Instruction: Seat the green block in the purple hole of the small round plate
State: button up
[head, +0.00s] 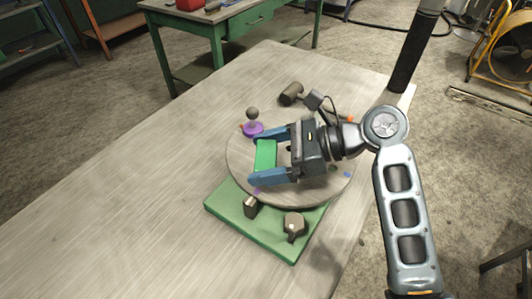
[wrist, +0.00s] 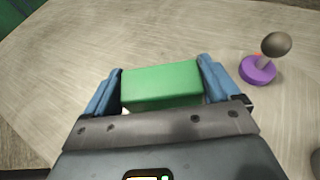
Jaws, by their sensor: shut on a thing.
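My gripper (head: 257,158) is shut on the green block (head: 265,154), which spans between its two blue fingers. In the wrist view the green block (wrist: 161,84) sits level between the fingers. In the head view the block appears over the left part of the round grey plate (head: 238,165); its height above the plate cannot be told. A small purple patch (head: 257,190) shows on the plate by the near finger; whether it is the purple hole is unclear. My gripper and the block hide much of the plate.
A purple disc with a dark ball knob (head: 252,127) stands at the plate's far left edge. A dark cylinder (head: 291,93) lies behind. The table's left is clear.

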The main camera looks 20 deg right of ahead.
jog(key=shift+f, duration=2)
jog(key=shift+f, duration=0.25)
jog(key=o, duration=0.8)
jog(key=shift+r+p, duration=0.55)
jog(key=shift+r, duration=3.15)
jog(key=shift+d, duration=0.15)
